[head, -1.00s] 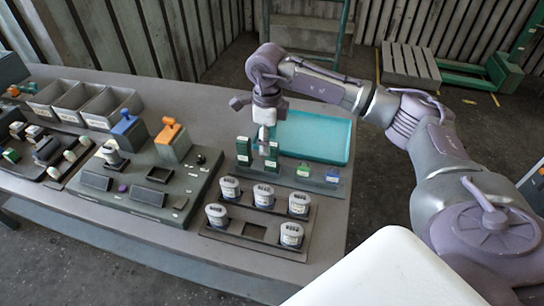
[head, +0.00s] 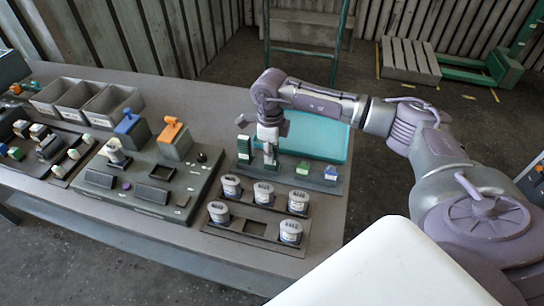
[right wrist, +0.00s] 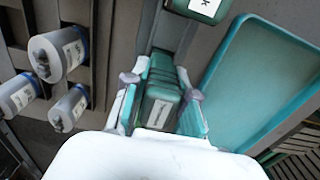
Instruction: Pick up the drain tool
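A green, block-shaped tool (right wrist: 162,105) with a pale label stands in the dark rack (head: 290,177); the label is too small to read, so I cannot confirm it is the drain tool. My right gripper (right wrist: 160,100) points down over it, one finger on either side. The fingers look spread, with a narrow dark gap on the left of the tool. In the head view my right gripper (head: 269,158) hides most of this tool. A second tall green block (head: 244,149) stands just left of it and shows at the top of the right wrist view (right wrist: 198,8). My left gripper is not in view.
A short green block (head: 303,168) and a blue one (head: 331,173) share the rack on the right. A teal tray (head: 335,140) lies behind it. Several white-and-grey canisters (head: 263,193) stand in a holder in front. Fixtures with orange and blue handles are at left.

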